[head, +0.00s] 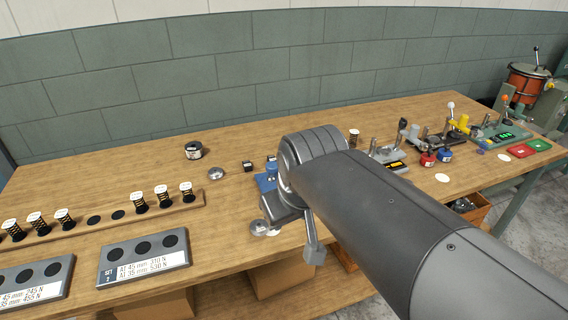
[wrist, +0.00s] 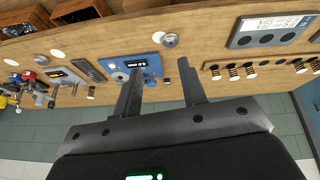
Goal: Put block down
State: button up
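In the wrist view my gripper (wrist: 160,68) has its two dark fingers spread apart, with nothing visible between them. Beyond the fingertips is the bench with a blue device (wrist: 143,63) near the left finger; whether they touch I cannot tell. In the head view my arm covers most of this area, and only part of the blue device (head: 265,183) shows at its left. No block can be made out in the gripper.
A wooden rack (head: 105,222) with several springs and a grey plate (head: 145,256) with dark round recesses lie at the left. A dark roll (head: 194,150) and a round metal piece (head: 216,173) stand behind. More devices (head: 435,135) crowd the right.

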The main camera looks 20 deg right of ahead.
jog(key=w+d+n+g+h, duration=0.2)
jog(key=w+d+n+h, duration=0.15)
jog(key=w, duration=1.05)
jog(key=w+d+n+g+h, duration=0.2)
jog(key=w+d+n, duration=0.2)
jog(key=w, duration=1.1)
jog(key=w+f+n+h, duration=0.2)
jog(key=w+f+n, duration=0.1)
jog(key=w+f, duration=0.4)
jog(key=w+f+n+h, duration=0.3)
jog(key=w+f, duration=0.4)
jog(key=w+f+n+g+h, duration=0.1)
jog(key=w+f+n+h, duration=0.1)
jog(key=w+f, duration=0.5)
jog(key=shift+w+a+n, duration=0.2)
jog(key=shift+n, duration=0.45)
jog(key=x, duration=1)
jog(key=shift+s+d, duration=0.2)
jog(key=shift+d, duration=0.2)
jog(key=shift+c, duration=0.4)
jog(key=shift+h, duration=0.25)
grip_shut()
